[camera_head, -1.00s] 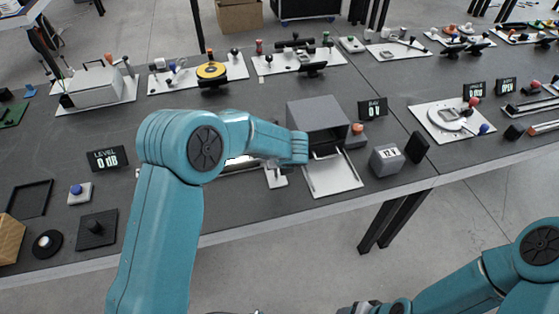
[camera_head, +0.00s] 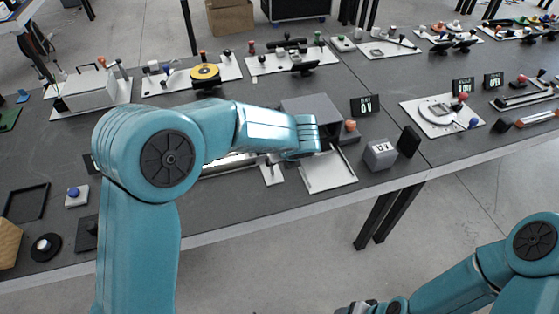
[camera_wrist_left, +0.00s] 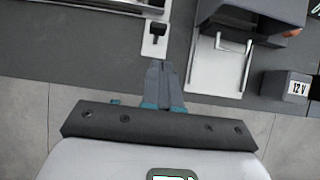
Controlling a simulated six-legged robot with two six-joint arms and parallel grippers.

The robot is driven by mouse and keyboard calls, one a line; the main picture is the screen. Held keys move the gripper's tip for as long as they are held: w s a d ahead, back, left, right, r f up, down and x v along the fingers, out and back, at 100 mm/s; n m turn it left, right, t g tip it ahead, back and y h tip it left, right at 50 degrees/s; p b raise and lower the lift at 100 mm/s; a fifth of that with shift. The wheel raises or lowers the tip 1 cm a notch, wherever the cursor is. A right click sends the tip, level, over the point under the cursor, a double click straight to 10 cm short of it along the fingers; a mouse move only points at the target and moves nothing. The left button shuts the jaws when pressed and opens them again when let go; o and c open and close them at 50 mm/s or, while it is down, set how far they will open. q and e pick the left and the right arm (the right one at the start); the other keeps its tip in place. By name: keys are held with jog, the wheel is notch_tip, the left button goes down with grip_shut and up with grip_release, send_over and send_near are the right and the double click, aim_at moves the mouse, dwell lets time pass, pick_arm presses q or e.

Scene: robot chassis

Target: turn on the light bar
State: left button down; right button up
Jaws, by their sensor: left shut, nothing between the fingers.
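A long bar (camera_head: 228,165) on the table shows partly below my left forearm in the head view; I take it for the light bar. Its small white plate with a black switch (camera_wrist_left: 155,38) shows in the left wrist view, with the bar's end (camera_wrist_left: 118,4) at the top edge. The plate also shows in the head view (camera_head: 273,174). My left gripper (camera_wrist_left: 165,66) is shut and empty, its tips just below the switch plate in the wrist view; contact cannot be told. In the head view its fingers are hidden. My right gripper (camera_head: 358,307) is barely in view at the bottom edge.
A grey box (camera_head: 312,110) with a pale plate (camera_head: 330,173) before it stands right of the switch. A 12 V block (camera_head: 380,154) and a dark display (camera_head: 365,105) are further right. The table's front edge lies close below the switch.

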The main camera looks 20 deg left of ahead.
pick_arm(q)
jog(key=shift+s+d+r, duration=0.15)
jog(key=shift+r, duration=0.4)
jog(key=shift+s+d+r, duration=0.1)
jog(key=shift+r, duration=0.45)
jog(key=shift+s+r, duration=0.1)
jog(key=shift+s, duration=0.1)
jog(key=shift+w, duration=0.1)
